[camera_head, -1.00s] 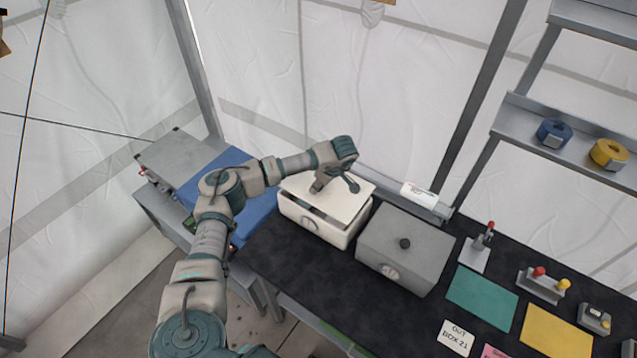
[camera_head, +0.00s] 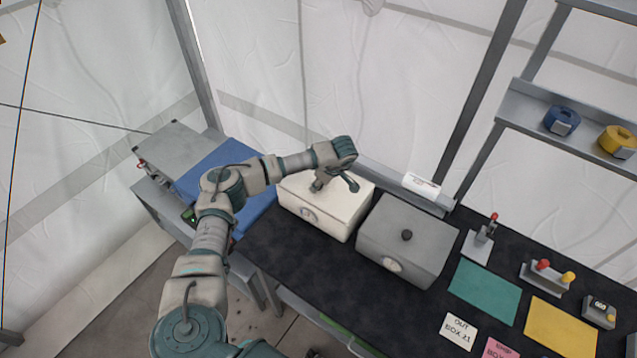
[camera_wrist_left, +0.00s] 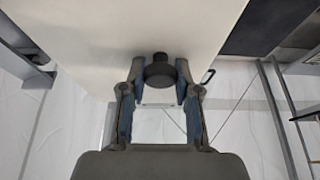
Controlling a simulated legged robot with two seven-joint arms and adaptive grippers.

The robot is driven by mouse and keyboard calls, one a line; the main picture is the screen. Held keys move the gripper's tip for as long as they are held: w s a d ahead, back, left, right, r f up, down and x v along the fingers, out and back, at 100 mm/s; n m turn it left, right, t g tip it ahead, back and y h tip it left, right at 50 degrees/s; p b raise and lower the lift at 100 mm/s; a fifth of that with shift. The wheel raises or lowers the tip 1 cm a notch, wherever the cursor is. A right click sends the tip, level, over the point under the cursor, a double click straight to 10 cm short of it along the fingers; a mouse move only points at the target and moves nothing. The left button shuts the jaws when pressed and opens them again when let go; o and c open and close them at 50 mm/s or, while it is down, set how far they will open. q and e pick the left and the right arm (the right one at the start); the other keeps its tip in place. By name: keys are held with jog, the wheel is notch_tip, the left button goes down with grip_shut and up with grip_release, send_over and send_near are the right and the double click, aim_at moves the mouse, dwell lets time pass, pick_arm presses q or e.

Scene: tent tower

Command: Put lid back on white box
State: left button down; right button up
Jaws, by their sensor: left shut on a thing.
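The white box (camera_head: 318,222) stands on the dark table, left of the grey box. Its white lid (camera_head: 345,200) lies flat over the box opening, and no gap shows between them in the head view. My left gripper (camera_head: 334,183) is above the lid. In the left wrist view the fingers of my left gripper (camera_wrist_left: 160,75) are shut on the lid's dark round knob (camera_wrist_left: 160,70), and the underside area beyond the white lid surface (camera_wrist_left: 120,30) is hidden. My right gripper is not in view.
A grey box (camera_head: 405,240) with a black knob stands close to the right of the white box. A blue mat (camera_head: 215,175) lies to the left. Green and yellow mats (camera_head: 485,290) and small fixtures are further right. A shelf (camera_head: 560,140) holds tape rolls.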

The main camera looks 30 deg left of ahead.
pick_arm(q)
jog(key=shift+f+b, duration=0.3)
jog(key=shift+f, duration=0.15)
dwell(0.5)
jog(key=c, duration=0.8)
grip_release()
jog(key=shift+o, duration=0.2)
jog(key=v, duration=1.2)
jog(key=shift+f, duration=0.15)
